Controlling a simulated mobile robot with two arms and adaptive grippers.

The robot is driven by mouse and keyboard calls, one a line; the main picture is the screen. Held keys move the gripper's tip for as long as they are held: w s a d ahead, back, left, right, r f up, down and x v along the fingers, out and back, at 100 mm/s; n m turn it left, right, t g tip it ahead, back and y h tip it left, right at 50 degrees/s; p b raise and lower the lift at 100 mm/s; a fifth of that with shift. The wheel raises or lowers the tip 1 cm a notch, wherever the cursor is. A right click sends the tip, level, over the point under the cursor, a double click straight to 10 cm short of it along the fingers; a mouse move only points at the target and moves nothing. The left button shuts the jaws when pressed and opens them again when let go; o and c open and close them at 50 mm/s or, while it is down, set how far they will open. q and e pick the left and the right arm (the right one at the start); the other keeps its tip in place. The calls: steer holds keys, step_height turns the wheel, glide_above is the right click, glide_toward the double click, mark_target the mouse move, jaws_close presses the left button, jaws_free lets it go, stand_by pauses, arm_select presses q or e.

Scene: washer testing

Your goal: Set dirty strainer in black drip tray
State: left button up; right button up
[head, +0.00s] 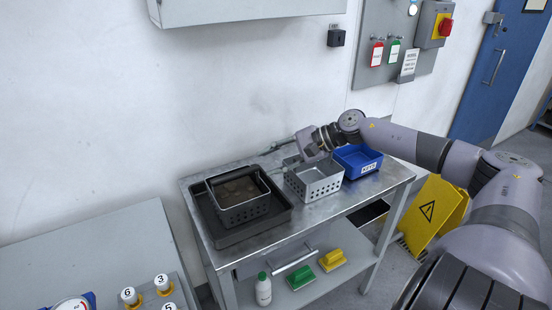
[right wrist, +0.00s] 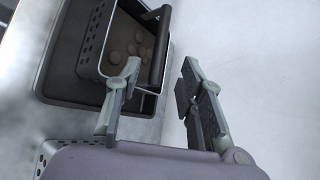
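The dirty strainer (head: 239,195) is a grey perforated basket with brown residue inside. It sits within the black drip tray (head: 236,238) at the left of the metal cart, and looks upright. In the right wrist view the strainer (right wrist: 90,45) shows round brown lumps and a dark bar handle (right wrist: 160,45) along one side; the tray (right wrist: 58,85) shows around it. My right gripper (head: 272,149) is open and empty, above the cart's back edge, right of the strainer. In the wrist view its fingers (right wrist: 158,82) are apart, with the handle ahead of them. My left gripper is out of view.
A second, empty grey strainer (head: 315,186) stands mid-cart beneath my right wrist, with a blue labelled bin (head: 357,164) to its right. The wall (head: 240,90) is close behind. The lower shelf holds a white bottle (head: 263,290) and green and yellow brushes.

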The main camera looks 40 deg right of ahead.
steer(key=shift+s+d+r, duration=0.2)
steer(key=shift+s+r, duration=0.1)
steer(key=shift+r, duration=0.05)
stand_by(0.3)
stand_by(0.4)
